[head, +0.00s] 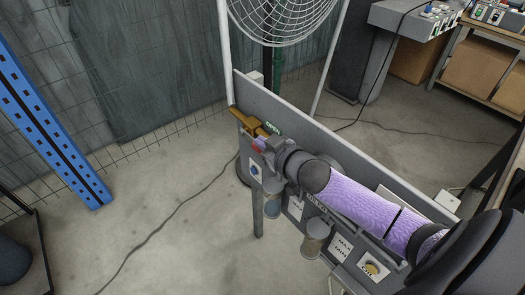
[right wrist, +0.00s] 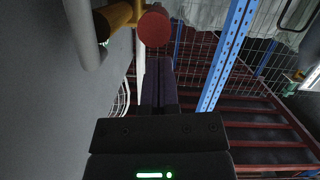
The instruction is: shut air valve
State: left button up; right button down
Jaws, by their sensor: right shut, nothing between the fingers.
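The air valve shows in the head view as a brass fitting (head: 247,122) at the far left end of the grey panel, with a small red part (head: 257,145) beside my gripper. In the right wrist view it is a brass pipe (right wrist: 118,16) with a round red knob (right wrist: 153,29). My right gripper (head: 262,148) is at the panel's left end, close to the valve. In the right wrist view its fingers (right wrist: 158,70) are together and empty, just below the knob in the picture. I cannot tell whether they touch it. My left gripper is out of view.
The grey panel (head: 340,150) carries labels, a round gauge or button (head: 371,268) and hanging cylinders (head: 315,238). A white wire guard (head: 285,15) stands behind it. A blue perforated post (head: 50,125) stands at left. A cable crosses the open floor (head: 170,190).

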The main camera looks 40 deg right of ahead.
jog(key=shift+f, duration=0.5)
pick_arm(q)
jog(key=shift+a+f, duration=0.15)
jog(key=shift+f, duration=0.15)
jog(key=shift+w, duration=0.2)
pick_arm(e)
jog(key=shift+f+b, duration=0.35)
jog(key=shift+b, duration=0.2)
jog(key=shift+t, duration=0.4)
notch_tip(320, 180, down, 4)
jog(key=t+b, duration=0.2)
jog(key=b, duration=0.1)
jog(key=t+b, duration=0.1)
jog(key=b, duration=0.3)
jog(key=shift+s+d+f+t+b, duration=0.1)
jog(key=shift+s+f+t+b, duration=0.05)
jog(key=shift+t+b, duration=0.2)
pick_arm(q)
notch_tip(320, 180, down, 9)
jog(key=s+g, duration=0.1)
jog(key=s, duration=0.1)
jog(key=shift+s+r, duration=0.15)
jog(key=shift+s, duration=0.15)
pick_arm(e)
jog(key=shift+w+f, duration=0.25)
jog(key=shift+f, duration=0.65)
